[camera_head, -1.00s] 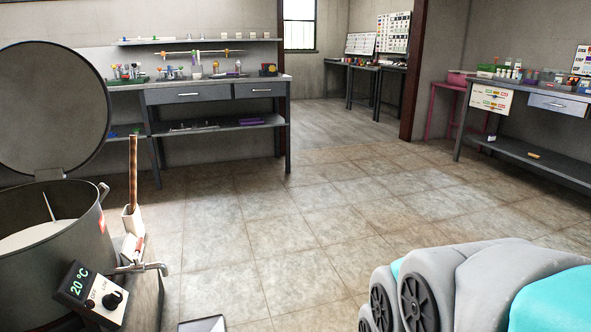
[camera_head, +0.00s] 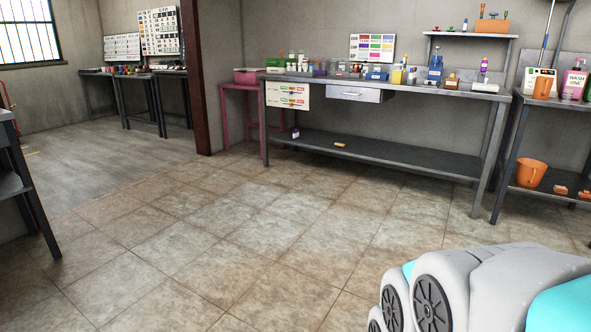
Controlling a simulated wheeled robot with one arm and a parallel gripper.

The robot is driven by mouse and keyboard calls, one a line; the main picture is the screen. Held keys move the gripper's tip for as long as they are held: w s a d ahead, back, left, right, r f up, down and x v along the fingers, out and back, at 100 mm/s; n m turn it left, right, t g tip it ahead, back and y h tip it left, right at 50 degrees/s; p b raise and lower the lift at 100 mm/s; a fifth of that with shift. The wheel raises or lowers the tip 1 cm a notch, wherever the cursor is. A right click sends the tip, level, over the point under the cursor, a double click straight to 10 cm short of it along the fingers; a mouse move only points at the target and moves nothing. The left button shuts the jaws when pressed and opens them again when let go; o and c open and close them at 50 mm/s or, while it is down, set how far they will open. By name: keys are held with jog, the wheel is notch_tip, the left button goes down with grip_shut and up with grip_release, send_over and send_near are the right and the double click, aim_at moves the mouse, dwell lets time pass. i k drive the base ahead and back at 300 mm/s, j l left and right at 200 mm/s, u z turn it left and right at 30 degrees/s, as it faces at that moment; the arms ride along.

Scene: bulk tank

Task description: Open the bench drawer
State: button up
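A long grey workbench (camera_head: 420,88) stands against the back wall, right of the middle. Its drawer (camera_head: 352,94) has a pale front with a small bar handle and sits under the worktop, left of the bench's middle. The drawer looks shut. A white sheet with coloured labels (camera_head: 288,95) hangs beside it on the left. Part of my arm shows at the lower right, well short of the bench. My gripper is not in view.
Open tiled floor (camera_head: 270,230) lies between me and the bench. Bottles and boxes crowd the worktop. A pink stand (camera_head: 226,118) is to its left, a wash table with an orange bucket (camera_head: 530,173) to its right. A dark bench edge (camera_head: 30,190) juts in at the left.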

aim_at(337, 91)
jog(key=i+l+z, duration=0.4)
jog(key=i, duration=0.25)
jog(key=i+z, duration=0.4)
jog(key=i, duration=0.3)
jog(key=i+j+z, duration=0.2)
jog(key=i+z, duration=0.2)
jog(key=i, duration=0.3)
